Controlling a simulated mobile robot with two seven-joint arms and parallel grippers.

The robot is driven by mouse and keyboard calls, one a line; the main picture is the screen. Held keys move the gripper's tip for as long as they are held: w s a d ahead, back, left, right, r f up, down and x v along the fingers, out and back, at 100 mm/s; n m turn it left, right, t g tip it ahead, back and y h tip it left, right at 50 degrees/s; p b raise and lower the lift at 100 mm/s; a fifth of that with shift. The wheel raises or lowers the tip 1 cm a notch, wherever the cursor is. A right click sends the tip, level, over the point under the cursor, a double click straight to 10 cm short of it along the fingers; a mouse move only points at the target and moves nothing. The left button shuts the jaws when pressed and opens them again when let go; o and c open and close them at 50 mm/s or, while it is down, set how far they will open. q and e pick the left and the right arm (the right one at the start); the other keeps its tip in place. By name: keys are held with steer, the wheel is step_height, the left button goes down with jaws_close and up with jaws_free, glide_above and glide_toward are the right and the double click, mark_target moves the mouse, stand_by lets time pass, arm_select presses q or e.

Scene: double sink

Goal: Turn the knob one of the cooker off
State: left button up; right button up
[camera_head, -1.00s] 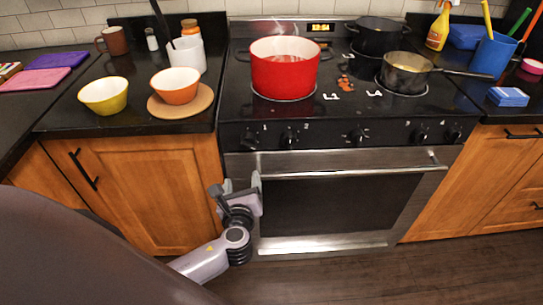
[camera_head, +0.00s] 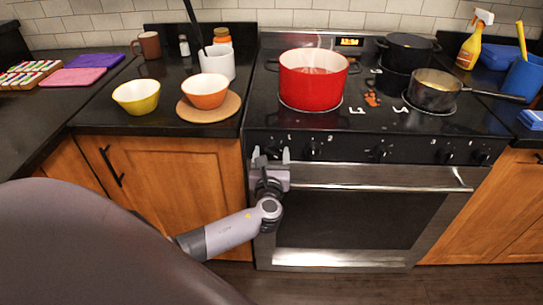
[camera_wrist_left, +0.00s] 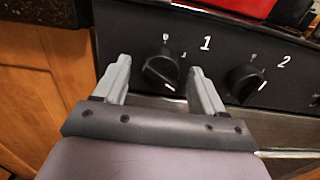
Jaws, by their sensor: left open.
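The cooker (camera_head: 460,121) has a row of black knobs along its front panel. Knob one (camera_wrist_left: 161,72) sits beside a white "1" in the left wrist view, at the left end of the panel. My left gripper (camera_wrist_left: 159,66) is open, with one finger on each side of knob one; I cannot tell whether they touch it. Knob two (camera_wrist_left: 244,82) is just right of the right finger. In the head view my left gripper (camera_head: 271,153) is raised against the panel and partly hides knob one. My right gripper is out of view.
A red pot (camera_head: 312,88) with steam stands on the front left burner above the panel. A pan (camera_head: 435,98) and a black pot (camera_head: 406,52) stand to its right. The oven handle (camera_head: 380,188) runs just below the knobs. Bowls (camera_head: 204,99) stand on the left counter.

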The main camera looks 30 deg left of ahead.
arm_select(q)
steer(key=shift+c, duration=0.3)
steer(key=c, duration=1)
steer(key=shift+f, duration=0.1)
